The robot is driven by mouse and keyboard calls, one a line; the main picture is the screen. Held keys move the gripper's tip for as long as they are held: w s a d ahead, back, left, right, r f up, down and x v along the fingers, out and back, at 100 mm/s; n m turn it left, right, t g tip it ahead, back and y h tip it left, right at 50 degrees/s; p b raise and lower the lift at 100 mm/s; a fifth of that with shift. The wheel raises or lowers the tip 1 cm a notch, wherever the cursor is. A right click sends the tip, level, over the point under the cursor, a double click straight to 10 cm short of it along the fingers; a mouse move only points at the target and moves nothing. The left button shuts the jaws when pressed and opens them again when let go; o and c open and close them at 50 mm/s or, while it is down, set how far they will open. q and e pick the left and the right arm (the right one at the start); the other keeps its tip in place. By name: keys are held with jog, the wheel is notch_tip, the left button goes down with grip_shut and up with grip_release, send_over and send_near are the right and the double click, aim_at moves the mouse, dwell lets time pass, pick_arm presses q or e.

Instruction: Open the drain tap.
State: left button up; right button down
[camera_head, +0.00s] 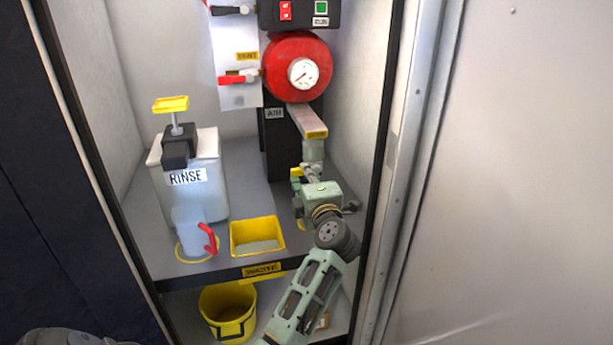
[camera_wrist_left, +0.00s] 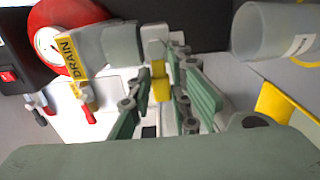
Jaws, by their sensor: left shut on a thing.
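The drain tap has a grey outlet pipe (camera_head: 313,150) below a flat arm with a yellow label, at the right of the cabinet. In the left wrist view the label reads DRAIN (camera_wrist_left: 68,57). The tap's yellow handle (camera_wrist_left: 160,82) shows there beside the pale valve body (camera_wrist_left: 154,40). My left gripper (camera_wrist_left: 161,78) is shut on the yellow handle, one finger on each side. In the head view my left gripper (camera_head: 309,178) is just below the outlet, and the arm hides what lies beneath. My right gripper is not in view.
A red tank (camera_head: 297,66) with a gauge stands above. A clear cup (camera_wrist_left: 270,32) is close to my gripper. A yellow bucket (camera_head: 229,300) is below.

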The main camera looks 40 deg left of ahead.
pick_arm(q)
grip_shut()
jog(key=shift+f+n, duration=0.15)
jog(key=shift+n, duration=0.55)
jog(key=o, duration=0.8)
grip_release()
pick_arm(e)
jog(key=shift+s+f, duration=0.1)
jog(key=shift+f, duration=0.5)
pick_arm(q)
jog(key=v, duration=0.7)
jog(key=shift+s+d, duration=0.2)
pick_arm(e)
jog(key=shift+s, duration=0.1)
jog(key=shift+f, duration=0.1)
